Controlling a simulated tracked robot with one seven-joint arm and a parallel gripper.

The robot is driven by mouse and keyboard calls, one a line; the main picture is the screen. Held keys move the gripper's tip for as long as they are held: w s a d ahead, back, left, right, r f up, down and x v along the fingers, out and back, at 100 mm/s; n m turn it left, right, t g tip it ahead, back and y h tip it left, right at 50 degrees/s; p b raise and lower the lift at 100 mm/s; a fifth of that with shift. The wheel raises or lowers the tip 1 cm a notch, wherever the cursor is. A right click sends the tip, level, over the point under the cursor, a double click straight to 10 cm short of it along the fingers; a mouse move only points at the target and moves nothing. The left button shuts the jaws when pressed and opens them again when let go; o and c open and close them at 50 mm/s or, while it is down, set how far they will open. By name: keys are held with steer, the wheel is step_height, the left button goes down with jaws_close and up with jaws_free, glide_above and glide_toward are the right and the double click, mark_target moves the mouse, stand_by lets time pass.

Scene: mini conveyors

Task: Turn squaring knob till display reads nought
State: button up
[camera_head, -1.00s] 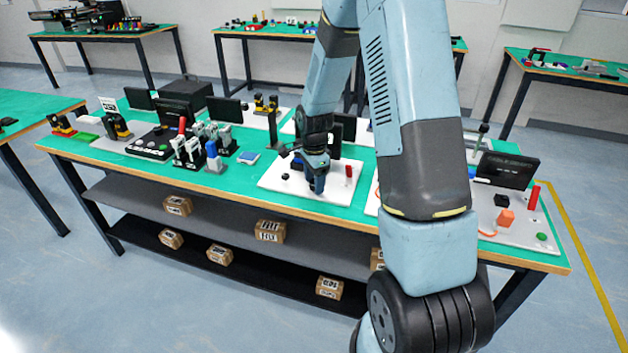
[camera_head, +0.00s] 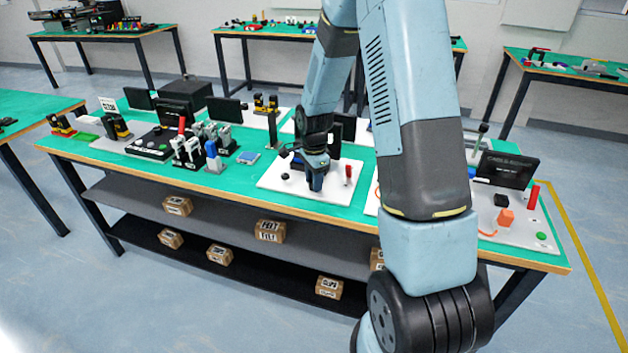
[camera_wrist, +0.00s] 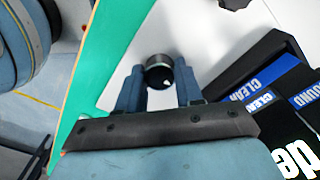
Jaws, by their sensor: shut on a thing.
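The knob (camera_wrist: 159,72) is a short dark cylinder with a grey rim and a small white mark on its face. It stands between the two blue fingers of my gripper (camera_wrist: 158,82) in the wrist view, and the fingers are shut on it. In the head view my gripper (camera_head: 316,182) is low over a white panel (camera_head: 275,181), and the knob is hidden there. A black display (camera_wrist: 262,112) with blue bands and white lettering, partly "CLEAR", shows at the right of the wrist view. It is cut off and steeply angled, and I cannot read a number.
A red upright handle (camera_head: 348,172) stands on the panel to the right of my gripper. A small black part (camera_head: 285,176) lies to its left. Black and blue upright devices (camera_head: 213,158) stand further left on the green table (camera_head: 235,184). Boxes lie on the shelves below.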

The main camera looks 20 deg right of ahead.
steer(key=n, duration=0.4)
steer(key=shift+w, duration=0.1)
steer(key=n, duration=0.4)
steer(key=shift+n, duration=0.3)
steer(key=n, duration=0.3)
steer(key=shift+n, duration=0.4)
steer(key=n, duration=1)
steer(key=shift+n, duration=0.4)
steer(key=n, duration=0.6)
steer(key=shift+r, duration=0.1)
steer(key=shift+n, duration=0.3)
